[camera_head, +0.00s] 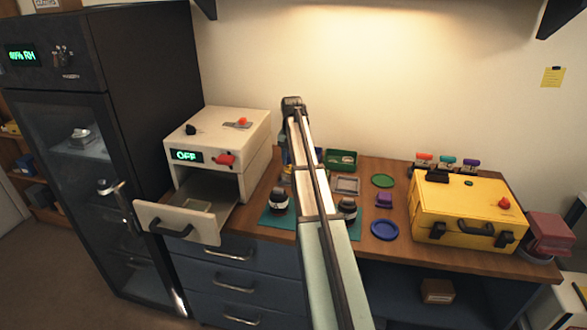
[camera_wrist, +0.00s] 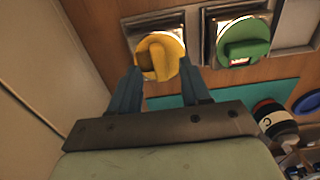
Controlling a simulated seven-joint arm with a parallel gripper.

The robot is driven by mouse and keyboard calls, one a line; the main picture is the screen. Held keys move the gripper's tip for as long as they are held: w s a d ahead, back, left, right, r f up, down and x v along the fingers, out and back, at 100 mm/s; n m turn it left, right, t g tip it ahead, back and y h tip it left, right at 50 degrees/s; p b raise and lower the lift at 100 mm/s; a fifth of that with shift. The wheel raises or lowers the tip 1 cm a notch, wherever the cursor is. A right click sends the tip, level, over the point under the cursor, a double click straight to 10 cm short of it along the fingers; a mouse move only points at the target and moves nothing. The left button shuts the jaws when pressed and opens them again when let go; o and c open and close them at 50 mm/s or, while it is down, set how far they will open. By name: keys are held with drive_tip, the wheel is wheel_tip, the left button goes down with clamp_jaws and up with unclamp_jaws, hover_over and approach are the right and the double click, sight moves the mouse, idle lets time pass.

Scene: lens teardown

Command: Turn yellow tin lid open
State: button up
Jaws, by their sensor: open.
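The yellow tin lid (camera_wrist: 158,56) shows in the wrist view, a round yellow disc with a raised grip, set on a square metal tin at the top. My gripper (camera_wrist: 160,78) is just below it in that view, its two blue fingers apart and on either side of the lid's lower part. I cannot tell whether the fingers touch the lid.
A green lid (camera_wrist: 243,41) on a similar tin is close to the right. A white box with an open drawer (camera_head: 180,221) is left of my arm. A yellow case (camera_head: 465,208) and blue dish (camera_head: 384,230) are right.

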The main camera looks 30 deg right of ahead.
drive_tip(key=shift+w+r, duration=0.1)
drive_tip(key=shift+r, duration=2.3)
drive_tip(key=shift+d+r, duration=0.1)
drive_tip(key=shift+r, duration=0.05)
wheel_tip(320, 180, up, 6)
drive_tip(key=shift+f, duration=0.15)
